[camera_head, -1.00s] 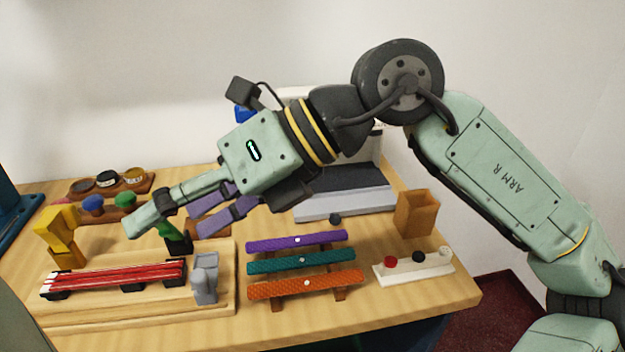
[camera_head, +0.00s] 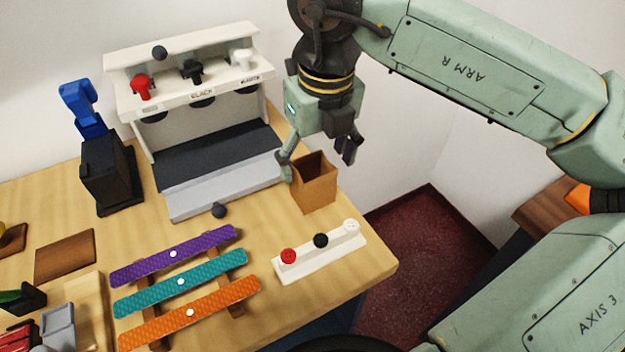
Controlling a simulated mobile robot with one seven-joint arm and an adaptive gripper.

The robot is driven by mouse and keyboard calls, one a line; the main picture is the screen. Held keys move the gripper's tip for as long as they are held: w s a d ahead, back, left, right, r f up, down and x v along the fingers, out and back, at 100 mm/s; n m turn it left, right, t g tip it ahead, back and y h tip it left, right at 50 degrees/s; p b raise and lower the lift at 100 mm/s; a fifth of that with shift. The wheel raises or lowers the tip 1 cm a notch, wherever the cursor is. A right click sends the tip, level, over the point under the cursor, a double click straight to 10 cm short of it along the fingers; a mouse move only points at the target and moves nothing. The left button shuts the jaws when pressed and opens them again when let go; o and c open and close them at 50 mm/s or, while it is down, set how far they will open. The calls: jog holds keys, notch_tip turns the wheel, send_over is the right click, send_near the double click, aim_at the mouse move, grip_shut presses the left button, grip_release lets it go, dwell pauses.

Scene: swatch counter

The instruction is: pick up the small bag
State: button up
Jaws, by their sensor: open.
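The small bag (camera_head: 315,190) is a brown, open-topped paper-like bag standing upright near the right edge of the wooden counter. My gripper (camera_head: 318,158) points down just above and around the bag's top. One finger is at the bag's left side and the others are above its right side. The gripper is open and holds nothing. I cannot tell whether any finger touches the bag.
A white dispenser (camera_head: 190,60) with red, black and white taps stands behind left. A white strip with buttons (camera_head: 320,252) lies in front of the bag. Purple, teal and orange swatches (camera_head: 182,282) lie on a rack at left. The counter (camera_head: 365,268) ends just right of the bag.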

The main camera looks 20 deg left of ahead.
jog(key=f, duration=0.1)
jog(key=f+p, duration=0.1)
jog(key=f, duration=0.3)
jog(key=shift+s+a+f+p, duration=0.1)
jog(key=shift+a+p, duration=0.2)
jog(key=shift+a, duration=0.1)
jog(key=shift+c, duration=0.2)
jog(key=c, duration=0.8)
